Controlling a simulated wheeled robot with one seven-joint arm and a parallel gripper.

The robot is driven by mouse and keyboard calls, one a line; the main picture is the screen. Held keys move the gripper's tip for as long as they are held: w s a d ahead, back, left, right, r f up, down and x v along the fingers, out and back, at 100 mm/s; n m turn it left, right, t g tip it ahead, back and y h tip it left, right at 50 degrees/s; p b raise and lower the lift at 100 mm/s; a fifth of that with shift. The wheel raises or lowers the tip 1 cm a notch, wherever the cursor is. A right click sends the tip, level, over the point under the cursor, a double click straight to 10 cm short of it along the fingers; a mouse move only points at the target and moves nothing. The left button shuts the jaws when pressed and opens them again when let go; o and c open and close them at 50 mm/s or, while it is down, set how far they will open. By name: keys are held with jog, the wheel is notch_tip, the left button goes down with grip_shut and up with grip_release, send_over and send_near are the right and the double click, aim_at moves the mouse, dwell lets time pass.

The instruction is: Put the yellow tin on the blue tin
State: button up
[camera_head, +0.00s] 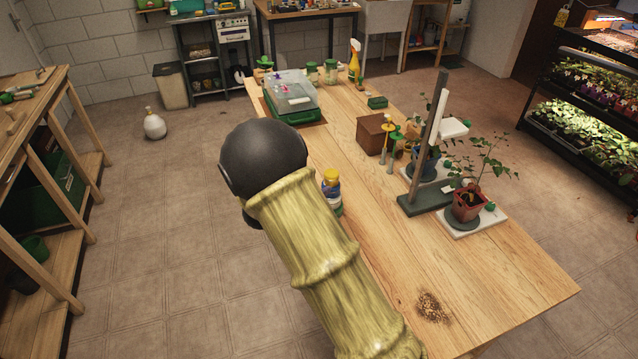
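A small upright column of coloured parts stands on the wooden table (490,290), just right of my arm. At its top is a yellow part, which looks like the yellow tin (331,176). Directly under it is a blue part, which looks like the blue tin (330,188). Whitish and green parts show lower down. My arm covers some of the column's left side, and it is too small to tell whether the yellow tin rests squarely on the blue one. My arm, in a yellow-green sleeve with a dark rounded joint, fills the middle foreground. My gripper does not show.
A grey stand with a tall post (430,200) and a potted plant (468,202) are on the table's right side. A brown box (375,134) and a green-based clear case (292,97) stand farther back. The table's near right part is clear except for a dark patch.

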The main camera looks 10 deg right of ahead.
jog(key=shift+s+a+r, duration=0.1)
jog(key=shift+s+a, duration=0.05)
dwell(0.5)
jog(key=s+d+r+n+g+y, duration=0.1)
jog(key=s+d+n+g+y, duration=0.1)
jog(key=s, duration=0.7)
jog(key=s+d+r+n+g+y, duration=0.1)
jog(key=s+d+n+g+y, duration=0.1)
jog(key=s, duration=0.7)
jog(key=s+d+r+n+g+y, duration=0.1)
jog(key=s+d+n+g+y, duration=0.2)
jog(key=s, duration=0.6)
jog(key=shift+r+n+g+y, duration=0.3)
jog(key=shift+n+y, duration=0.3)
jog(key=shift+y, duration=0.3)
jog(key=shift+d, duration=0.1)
